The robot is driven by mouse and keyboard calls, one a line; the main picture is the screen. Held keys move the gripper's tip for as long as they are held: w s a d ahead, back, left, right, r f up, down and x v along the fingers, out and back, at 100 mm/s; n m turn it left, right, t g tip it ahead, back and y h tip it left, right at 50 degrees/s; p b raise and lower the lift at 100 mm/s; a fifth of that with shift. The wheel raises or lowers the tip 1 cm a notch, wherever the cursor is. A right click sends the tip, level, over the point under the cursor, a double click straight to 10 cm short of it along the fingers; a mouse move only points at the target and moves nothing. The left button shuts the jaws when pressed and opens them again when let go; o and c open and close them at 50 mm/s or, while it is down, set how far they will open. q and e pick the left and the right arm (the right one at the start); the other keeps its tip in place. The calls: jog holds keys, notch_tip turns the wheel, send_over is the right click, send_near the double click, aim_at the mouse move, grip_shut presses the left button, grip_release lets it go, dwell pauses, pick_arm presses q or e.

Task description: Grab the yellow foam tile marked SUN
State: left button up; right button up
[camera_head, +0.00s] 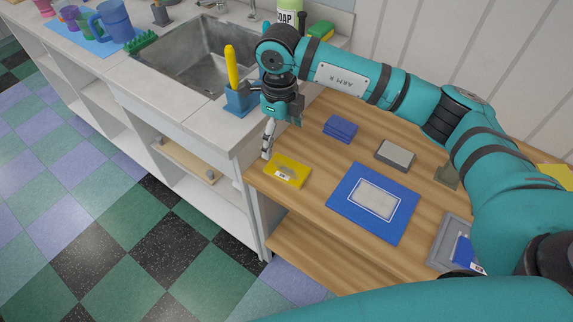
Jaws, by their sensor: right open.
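A flat yellow tile (287,171) lies near the left end of the wooden table. It bears a small white label whose lettering is too small to read surely. My right gripper (279,141) is open and empty, pointing down just above and behind the tile, with one pale finger close to the tile's left corner. A gap to the tile seems to remain, but exact contact is hard to tell. My left gripper is not in view.
A blue mat (343,213) with a white-framed panel lies right of the tile. Behind are blue tiles (340,129) and a grey block (395,155). A grey tray (444,246) holds a blue piece at right. A blue holder (240,99) with a yellow item stands on the sink counter.

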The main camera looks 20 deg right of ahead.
send_over(286, 168)
jog(key=a, duration=0.1)
notch_tip(286, 168, down, 5)
jog(key=shift+a+f+p, duration=0.1)
jog(key=shift+f+p, duration=0.1)
jog(key=shift+p, duration=0.15)
jog(key=shift+w+f, duration=0.1)
jog(key=shift+f, duration=0.8)
jog(key=f, duration=0.2)
jog(key=d+f+p, duration=0.1)
jog(key=f, duration=0.1)
jog(key=shift+d+f, duration=0.1)
jog(key=shift+f, duration=0.4)
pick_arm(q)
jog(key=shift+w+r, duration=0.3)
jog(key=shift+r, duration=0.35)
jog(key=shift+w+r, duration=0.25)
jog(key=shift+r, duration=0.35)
pick_arm(e)
jog(key=c, duration=1.1)
jog(key=shift+r, duration=0.15)
